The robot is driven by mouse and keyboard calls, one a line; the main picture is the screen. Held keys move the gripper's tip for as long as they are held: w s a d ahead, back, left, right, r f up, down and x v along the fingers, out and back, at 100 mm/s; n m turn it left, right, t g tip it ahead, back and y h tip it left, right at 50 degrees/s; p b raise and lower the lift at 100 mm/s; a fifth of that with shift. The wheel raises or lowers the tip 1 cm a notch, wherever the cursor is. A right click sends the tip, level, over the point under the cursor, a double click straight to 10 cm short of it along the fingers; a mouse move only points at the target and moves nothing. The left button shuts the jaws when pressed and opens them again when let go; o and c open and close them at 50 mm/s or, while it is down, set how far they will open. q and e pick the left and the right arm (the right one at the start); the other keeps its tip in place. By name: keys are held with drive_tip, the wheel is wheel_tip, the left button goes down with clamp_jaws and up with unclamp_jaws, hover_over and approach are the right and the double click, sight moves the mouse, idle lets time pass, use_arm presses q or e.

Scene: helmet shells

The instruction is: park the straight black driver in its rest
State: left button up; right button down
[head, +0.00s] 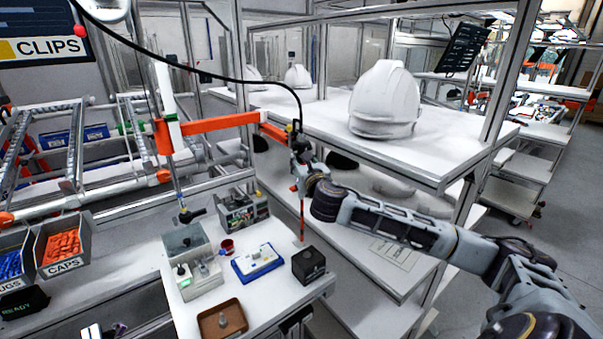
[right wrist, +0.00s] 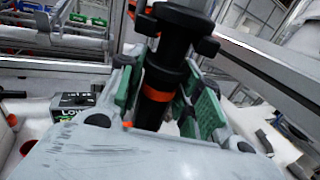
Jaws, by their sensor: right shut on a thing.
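The straight black driver (head: 296,140) hangs upright from a black cable, with a thin orange-red shaft (head: 301,212) pointing down. My right gripper (head: 306,168) is shut on the driver. In the right wrist view, the green-padded fingers of this gripper (right wrist: 166,98) close around the driver's black body (right wrist: 170,50), which has an orange band. A dark square block (head: 308,262) stands on the white bench below the shaft tip, apart from it. It may be the rest, but I cannot tell for sure. My left gripper is not in view.
A blue-edged tray (head: 258,262), a red cup (head: 227,246), a brown tray (head: 222,319) and a clear-covered fixture (head: 186,246) crowd the bench (head: 285,285). An orange arm (head: 215,124) runs behind the driver. A shelf (head: 340,140) with a white helmet (head: 385,98) is close to my right arm.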

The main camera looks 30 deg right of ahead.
idle(0.4)
drive_tip(key=shift+c, duration=1.2)
unclamp_jaws()
drive_tip(key=shift+s, duration=0.15)
drive_tip(key=b+v, duration=0.1)
drive_tip(key=v, duration=0.9)
drive_tip(key=shift+s+a, duration=0.15)
drive_tip(key=shift+s, duration=0.2)
idle(0.6)
